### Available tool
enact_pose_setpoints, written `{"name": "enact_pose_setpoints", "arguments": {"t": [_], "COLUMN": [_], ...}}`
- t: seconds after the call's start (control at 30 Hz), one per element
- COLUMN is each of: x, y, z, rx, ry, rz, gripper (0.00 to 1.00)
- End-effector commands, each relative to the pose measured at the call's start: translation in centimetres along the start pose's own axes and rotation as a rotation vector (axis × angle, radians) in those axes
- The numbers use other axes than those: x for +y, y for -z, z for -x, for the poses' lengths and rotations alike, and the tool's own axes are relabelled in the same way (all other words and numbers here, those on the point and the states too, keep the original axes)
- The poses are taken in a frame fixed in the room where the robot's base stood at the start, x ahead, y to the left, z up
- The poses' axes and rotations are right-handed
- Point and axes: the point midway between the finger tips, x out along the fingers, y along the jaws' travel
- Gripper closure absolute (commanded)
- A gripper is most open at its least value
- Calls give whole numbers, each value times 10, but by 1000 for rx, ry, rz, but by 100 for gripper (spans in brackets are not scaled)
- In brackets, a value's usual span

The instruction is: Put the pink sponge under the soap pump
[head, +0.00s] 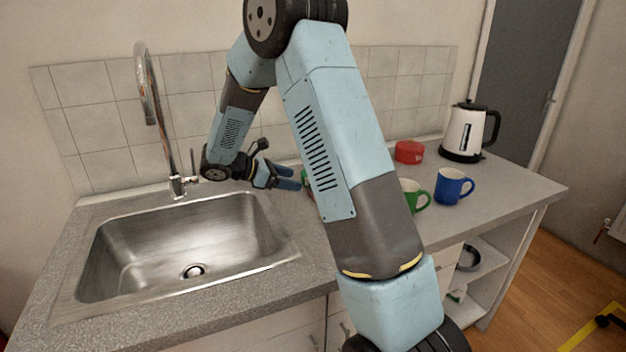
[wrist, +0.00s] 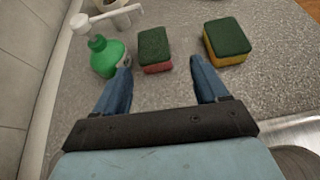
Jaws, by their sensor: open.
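The pink sponge (wrist: 157,68) lies on the counter in the wrist view, its dark green scouring side up and its pink side showing low at the front. The green soap pump (wrist: 105,58) with a white nozzle stands upright to its left, close beside it. My gripper (wrist: 161,70) is open and empty, with the pink sponge ahead of and between its blue fingers. The left fingertip is close to the soap pump; I cannot tell if they touch. In the head view my gripper (head: 289,178) is right of the tap, and my arm hides the sponges.
A yellow sponge (wrist: 228,44) with a green top lies to the right. The sink (head: 190,245) and tap (head: 150,100) are at left in the head view. A green mug (head: 415,195), blue mug (head: 453,187), red container (head: 409,152) and kettle (head: 469,131) stand at right.

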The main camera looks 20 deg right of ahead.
Motion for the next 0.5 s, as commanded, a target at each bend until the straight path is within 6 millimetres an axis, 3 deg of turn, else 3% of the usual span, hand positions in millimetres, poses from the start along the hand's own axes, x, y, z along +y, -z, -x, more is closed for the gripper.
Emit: {"name": "enact_pose_setpoints", "arguments": {"t": [0.2, 0.5], "x": [-44, -113], "y": [-51, -101], "z": [8, 20], "rx": [136, 347], "ry": [66, 167], "rz": [-198, -497], "gripper": [27, 27]}}
